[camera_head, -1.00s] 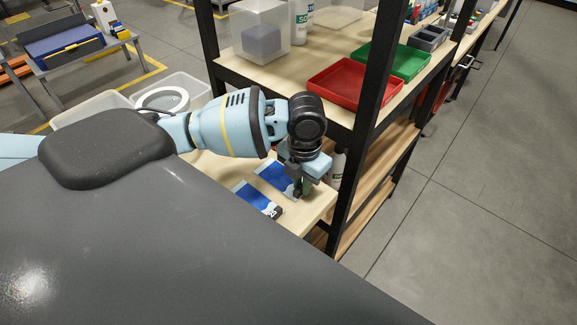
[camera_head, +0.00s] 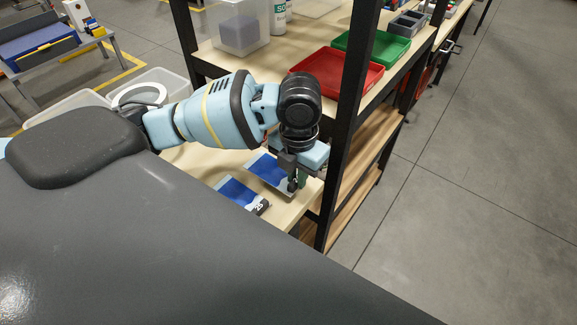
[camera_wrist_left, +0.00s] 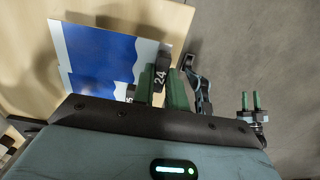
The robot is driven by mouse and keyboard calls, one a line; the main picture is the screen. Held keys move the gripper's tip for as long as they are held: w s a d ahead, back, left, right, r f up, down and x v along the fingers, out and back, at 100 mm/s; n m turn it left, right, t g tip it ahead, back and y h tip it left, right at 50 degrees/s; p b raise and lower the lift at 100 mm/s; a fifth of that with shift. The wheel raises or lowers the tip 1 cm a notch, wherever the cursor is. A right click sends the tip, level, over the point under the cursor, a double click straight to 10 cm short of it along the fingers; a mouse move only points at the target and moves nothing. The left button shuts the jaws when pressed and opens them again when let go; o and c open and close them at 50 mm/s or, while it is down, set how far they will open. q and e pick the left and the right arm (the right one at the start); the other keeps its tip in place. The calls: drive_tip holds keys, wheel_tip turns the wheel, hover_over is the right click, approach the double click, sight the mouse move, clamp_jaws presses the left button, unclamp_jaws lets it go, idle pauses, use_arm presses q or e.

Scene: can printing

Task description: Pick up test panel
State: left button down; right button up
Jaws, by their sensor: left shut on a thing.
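My left gripper (camera_head: 297,183) is shut on a blue and white test panel (camera_head: 265,170) by its dark end tag. In the left wrist view, the gripper's green fingers (camera_wrist_left: 162,88) close around the tag marked 24, and the blue and white face of the panel (camera_wrist_left: 100,58) extends up and left. The panel appears slightly above the wooden tabletop. A second blue and white panel (camera_head: 238,191) with a dark tag lies just left of it on the table. My right gripper (camera_wrist_left: 250,105) shows small in the left wrist view, its two green fingers apart and empty.
A black shelf post (camera_head: 348,125) stands close right of my left gripper. The shelf above holds a red tray (camera_head: 335,72), a green tray (camera_head: 370,46) and a clear box (camera_head: 240,25). Open floor (camera_head: 460,210) lies to the right.

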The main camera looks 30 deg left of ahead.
use_arm(q)
drive_tip(key=s+d+r, duration=0.1)
drive_tip(key=s+d, duration=0.4)
drive_tip(key=d, duration=0.6)
drive_tip(key=shift+s, duration=0.15)
drive_tip(key=shift+r, duration=0.1)
